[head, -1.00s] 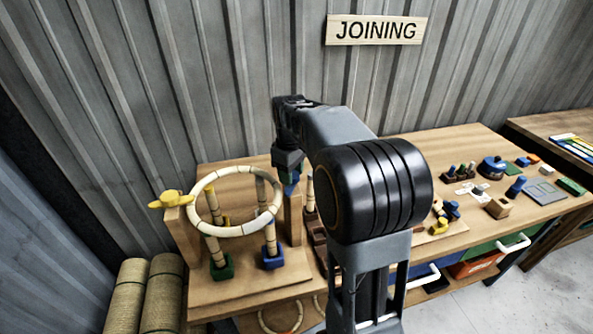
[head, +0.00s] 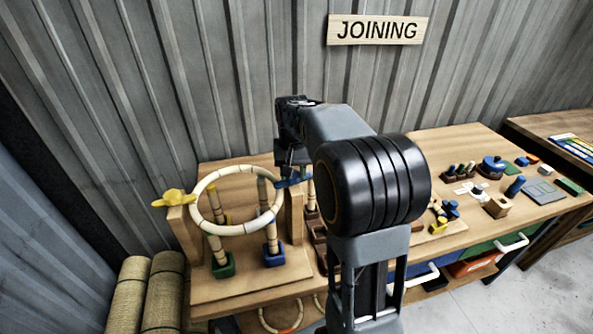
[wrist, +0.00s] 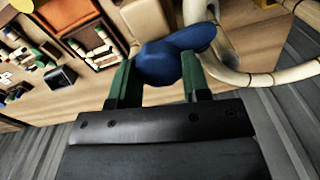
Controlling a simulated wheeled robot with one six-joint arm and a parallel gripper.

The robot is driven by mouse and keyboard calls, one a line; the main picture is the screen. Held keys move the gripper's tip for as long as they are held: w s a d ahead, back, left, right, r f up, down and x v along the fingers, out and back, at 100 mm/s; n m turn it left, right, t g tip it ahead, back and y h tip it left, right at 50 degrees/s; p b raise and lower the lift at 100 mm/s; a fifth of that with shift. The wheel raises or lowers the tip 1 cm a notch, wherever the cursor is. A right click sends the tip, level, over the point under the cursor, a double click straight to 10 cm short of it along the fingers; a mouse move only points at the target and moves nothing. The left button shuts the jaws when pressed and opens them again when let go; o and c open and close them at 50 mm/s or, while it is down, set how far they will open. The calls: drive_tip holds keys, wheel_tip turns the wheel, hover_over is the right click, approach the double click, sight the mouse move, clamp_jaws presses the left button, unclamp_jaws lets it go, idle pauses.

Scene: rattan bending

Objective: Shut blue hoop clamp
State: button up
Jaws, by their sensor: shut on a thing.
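The blue hoop clamp (wrist: 165,60) sits at the right side of the hoop in the head view, where it shows as a thin blue bar (head: 294,182) beside a wooden post. My gripper (head: 288,172) reaches down onto it from above. In the wrist view the green-padded fingers of my gripper (wrist: 157,78) stand on either side of the blue clamp's rounded end and are shut on it. The pale banded hoop (head: 240,230) lies over the fixture, and part of it shows in the wrist view (wrist: 232,74). My arm hides what lies just right of the clamp.
A yellow clamp (head: 174,198) sits on the left post of the fixture. Upright rods stand in a green base (head: 222,265) and a blue base (head: 273,257) below the hoop. Small parts and trays lie on the bench to the right. Rolled material (head: 162,290) stands at lower left.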

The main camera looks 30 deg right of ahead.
sight(294, 172)
drive_tip(key=shift+w+d+r+m, duration=0.1)
drive_tip(key=shift+r+m, duration=0.05)
drive_tip(key=shift+m, duration=0.95)
drive_tip(key=o, duration=0.7)
drive_tip(key=shift+d, duration=0.2)
drive_tip(key=shift+o, duration=1.1)
drive_tip(key=shift+a, duration=0.15)
wheel_tip(294, 172, up, 14)
drive_tip(key=shift+f, duration=0.2)
